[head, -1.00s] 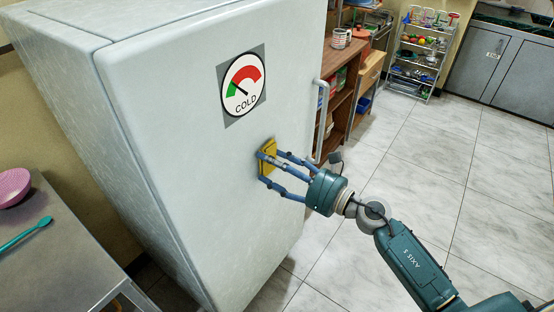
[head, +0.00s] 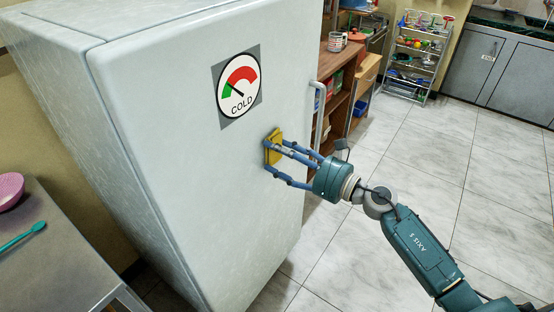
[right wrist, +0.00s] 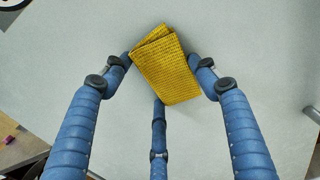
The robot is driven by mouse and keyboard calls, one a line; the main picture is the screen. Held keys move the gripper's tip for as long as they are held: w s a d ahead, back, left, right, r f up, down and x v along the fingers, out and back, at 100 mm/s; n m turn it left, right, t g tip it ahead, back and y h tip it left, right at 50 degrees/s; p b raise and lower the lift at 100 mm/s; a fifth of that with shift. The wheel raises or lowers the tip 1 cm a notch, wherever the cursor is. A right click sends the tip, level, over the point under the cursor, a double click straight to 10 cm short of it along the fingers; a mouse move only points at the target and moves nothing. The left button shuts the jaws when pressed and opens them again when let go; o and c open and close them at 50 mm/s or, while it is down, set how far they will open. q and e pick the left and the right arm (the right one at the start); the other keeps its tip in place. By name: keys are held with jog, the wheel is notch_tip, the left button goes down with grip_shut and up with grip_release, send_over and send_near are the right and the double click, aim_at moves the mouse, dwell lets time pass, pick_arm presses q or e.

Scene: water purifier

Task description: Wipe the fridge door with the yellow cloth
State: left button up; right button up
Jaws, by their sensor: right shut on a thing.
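The fridge door (head: 190,190) is pale grey-white and fills the middle of the head view. It carries a round COLD dial sticker (head: 239,84) high up. My right gripper (head: 273,158) is at the door below and right of the dial. Its blue fingers are shut on the folded yellow cloth (head: 274,146), which lies against or very near the door face. In the right wrist view the cloth (right wrist: 166,65) shows between the fingertips, with the door (right wrist: 230,50) behind it. My left gripper is not in view.
The vertical door handle (head: 318,120) stands right of my right gripper. A metal table (head: 60,260) with a pink bowl (head: 10,190) and a teal utensil (head: 24,235) is at left. A wooden shelf (head: 340,85) and a wire rack (head: 415,60) stand behind. The tiled floor (head: 400,150) at right is open.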

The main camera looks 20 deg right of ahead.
jog(key=shift+w+d+f+b, duration=0.1)
jog(key=shift+w+d+b, duration=0.8)
jog(key=shift+d, duration=0.2)
jog(key=d+b, duration=0.1)
jog(key=d, duration=0.1)
jog(key=s+d+b, duration=0.1)
jog(key=d+b, duration=0.1)
jog(key=s+d+b, duration=0.1)
jog(key=d+b, duration=0.1)
jog(key=d, duration=0.1)
dwell(0.4)
